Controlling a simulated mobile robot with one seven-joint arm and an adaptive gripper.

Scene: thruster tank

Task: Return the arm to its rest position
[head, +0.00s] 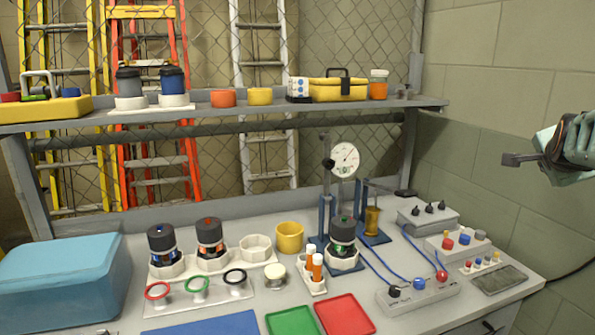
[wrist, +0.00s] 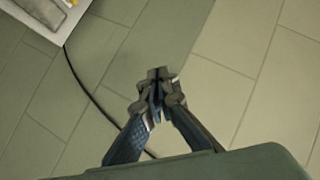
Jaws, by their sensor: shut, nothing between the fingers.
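My gripper (head: 512,159) is at the right edge of the head view, raised in front of the block wall and above the right end of the workbench (head: 528,291). It points left in that view and touches nothing. In the wrist view my gripper (wrist: 157,74) has its fingertips together with nothing between them. Most of my arm is outside the head view.
The bench holds thrusters in a white stand (head: 165,271), a dial gauge (head: 344,159), a blue bin (head: 62,275), coloured trays (head: 344,316) and a wired terminal block (head: 418,293). A shelf (head: 222,112) runs above. A black cable (wrist: 88,91) hangs by the wall.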

